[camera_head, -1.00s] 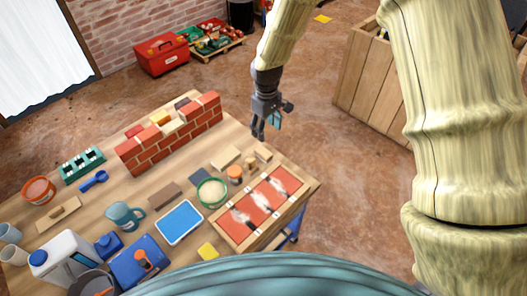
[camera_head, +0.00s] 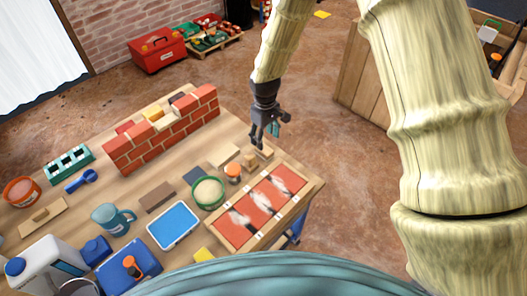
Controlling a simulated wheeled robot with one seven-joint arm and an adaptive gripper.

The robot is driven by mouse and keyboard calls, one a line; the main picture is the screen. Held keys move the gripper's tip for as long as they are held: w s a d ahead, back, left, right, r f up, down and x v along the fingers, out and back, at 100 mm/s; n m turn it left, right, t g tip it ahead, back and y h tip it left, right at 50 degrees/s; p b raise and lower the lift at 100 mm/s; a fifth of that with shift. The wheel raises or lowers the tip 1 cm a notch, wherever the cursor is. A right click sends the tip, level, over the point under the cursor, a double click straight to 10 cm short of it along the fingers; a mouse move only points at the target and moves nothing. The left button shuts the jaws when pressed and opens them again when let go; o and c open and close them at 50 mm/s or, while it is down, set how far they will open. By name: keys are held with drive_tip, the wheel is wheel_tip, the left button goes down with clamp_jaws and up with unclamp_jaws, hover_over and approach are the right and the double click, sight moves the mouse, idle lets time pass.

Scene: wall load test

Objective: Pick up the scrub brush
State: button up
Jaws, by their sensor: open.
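My gripper (camera_head: 265,140) points down with its fingers apart and empty. It is at the far right corner of the wooden workbench (camera_head: 95,200), just above or beside some small pale wooden pieces (camera_head: 228,156) and a small block (camera_head: 262,152). I cannot tell at this size whether one of these is the scrub brush. A flat wooden piece with a raised handle (camera_head: 42,215) lies at the bench's left; it could be a brush or a float. No bristles can be made out anywhere.
A low brick wall (camera_head: 160,140) stands left of my gripper. Nearby are a green-rimmed bowl (camera_head: 208,193), an orange-topped jar (camera_head: 233,172) and a framed brick panel (camera_head: 262,208). A blue tray (camera_head: 174,225) lies at the front. A wooden crate (camera_head: 365,75) stands on the floor behind.

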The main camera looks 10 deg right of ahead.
sight(264, 152)
drive_tip(key=shift+s+a+f, duration=0.1)
drive_tip(key=shift+s+f, duration=0.05)
drive_tip(key=shift+f, duration=1.5)
drive_tip(key=shift+s+a+f, duration=0.1)
drive_tip(key=shift+f, duration=1.55)
drive_tip(key=c, duration=1.1)
